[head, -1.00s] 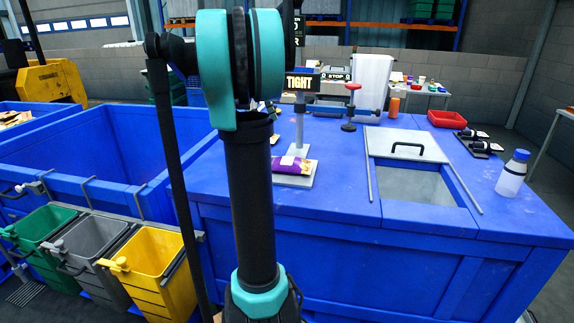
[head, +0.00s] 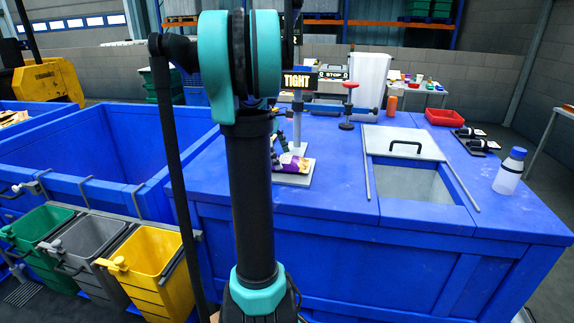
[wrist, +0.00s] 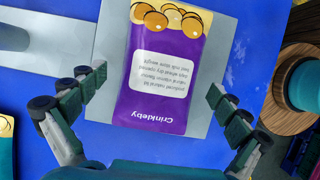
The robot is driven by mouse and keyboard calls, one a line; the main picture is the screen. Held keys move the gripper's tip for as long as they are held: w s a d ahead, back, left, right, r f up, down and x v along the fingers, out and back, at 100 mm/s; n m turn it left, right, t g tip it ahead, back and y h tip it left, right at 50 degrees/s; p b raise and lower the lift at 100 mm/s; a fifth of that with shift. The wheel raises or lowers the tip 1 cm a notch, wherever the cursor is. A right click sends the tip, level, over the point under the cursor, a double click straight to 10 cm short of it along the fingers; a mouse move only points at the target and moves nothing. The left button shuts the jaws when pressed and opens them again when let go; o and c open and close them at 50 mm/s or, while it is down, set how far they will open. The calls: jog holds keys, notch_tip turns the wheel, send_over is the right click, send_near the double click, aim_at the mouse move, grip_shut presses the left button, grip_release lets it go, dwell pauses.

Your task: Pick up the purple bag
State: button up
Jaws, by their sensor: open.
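The purple bag (wrist: 165,65) lies flat on a pale grey plate (wrist: 103,48) in the wrist view. My gripper (wrist: 158,85) is open, with one finger to each side of the bag and a gap on both sides. In the head view the bag (head: 294,165) shows on the plate at the foot of a grey post, partly behind my arm. My gripper (head: 282,145) shows there only in part, at the bag's left.
The plate stands on a blue worktop (head: 330,190). An open hatch (head: 410,183), a bottle (head: 510,171) and a red tray (head: 445,118) are farther right. A large blue bin (head: 105,150) is left.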

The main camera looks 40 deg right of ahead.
jog(key=shift+s+f, duration=0.1)
jog(key=shift+f, duration=0.15)
jog(key=shift+c, duration=0.6)
jog(key=c, duration=1)
jog(key=shift+r, duration=0.1)
